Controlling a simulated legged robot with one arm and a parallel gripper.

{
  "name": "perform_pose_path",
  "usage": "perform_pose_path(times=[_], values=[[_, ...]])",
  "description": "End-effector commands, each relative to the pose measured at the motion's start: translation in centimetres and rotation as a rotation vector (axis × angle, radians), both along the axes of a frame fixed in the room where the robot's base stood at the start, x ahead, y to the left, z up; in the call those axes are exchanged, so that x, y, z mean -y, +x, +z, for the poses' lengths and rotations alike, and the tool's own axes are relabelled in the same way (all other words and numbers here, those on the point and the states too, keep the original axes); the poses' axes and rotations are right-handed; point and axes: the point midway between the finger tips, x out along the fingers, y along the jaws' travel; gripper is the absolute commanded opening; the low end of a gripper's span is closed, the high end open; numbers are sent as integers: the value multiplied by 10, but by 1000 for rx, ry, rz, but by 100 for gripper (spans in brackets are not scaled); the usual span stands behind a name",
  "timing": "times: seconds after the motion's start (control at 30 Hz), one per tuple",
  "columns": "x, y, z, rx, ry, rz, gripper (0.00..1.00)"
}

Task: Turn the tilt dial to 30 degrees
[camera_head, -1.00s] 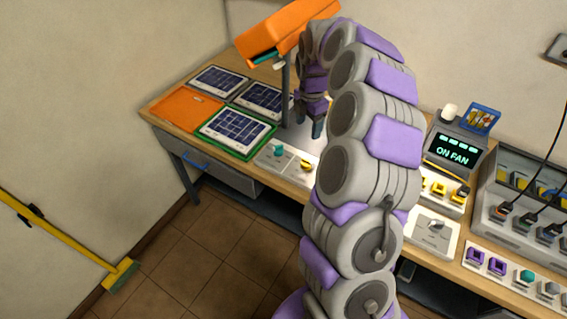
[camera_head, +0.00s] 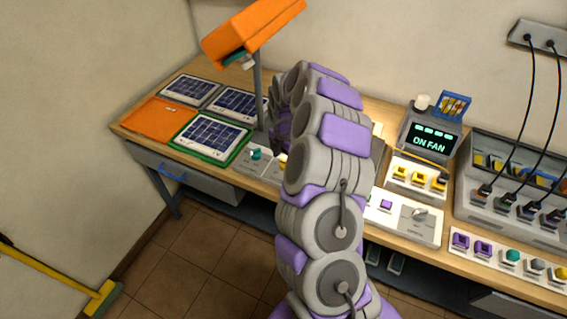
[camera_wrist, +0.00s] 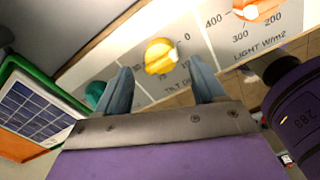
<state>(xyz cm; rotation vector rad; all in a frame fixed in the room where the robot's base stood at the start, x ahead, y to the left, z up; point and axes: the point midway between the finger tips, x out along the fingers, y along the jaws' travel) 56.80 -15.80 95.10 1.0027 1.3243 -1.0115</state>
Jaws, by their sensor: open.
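The yellow tilt dial (camera_wrist: 160,57) sits on a white panel marked TILT DEG (camera_wrist: 198,40) in the wrist view. A 0 mark shows to its right; the other marks are partly hidden or too small to read surely, and I cannot tell its exact setting. In the head view only a sliver of the dial (camera_head: 283,161) shows beside my arm. My gripper (camera_wrist: 159,69) is open and empty, its two grey fingers apart on either side of the dial in the picture. I cannot tell whether they touch it. My arm hides the gripper in the head view.
A teal knob (camera_head: 255,153) is left of the dial. An orange light dial (camera_wrist: 257,9) is on its other side. Solar panels (camera_head: 208,136) lie at the bench's left, under an orange lamp (camera_head: 250,32).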

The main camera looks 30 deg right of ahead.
Motion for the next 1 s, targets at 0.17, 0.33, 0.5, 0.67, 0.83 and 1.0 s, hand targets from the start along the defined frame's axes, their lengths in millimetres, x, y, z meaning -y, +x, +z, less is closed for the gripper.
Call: perform_pose_path(times=[0.17,0.33,0.5,0.67,0.83,1.0], values=[[1,-1,-21,-2,1,-2,69],[-1,0,-27,0,-1,-1,69],[-3,0,-27,1,-4,-1,69],[-1,0,-27,0,-1,-2,60],[0,0,-27,0,0,-2,44],[0,0,-27,0,-1,-2,28]])
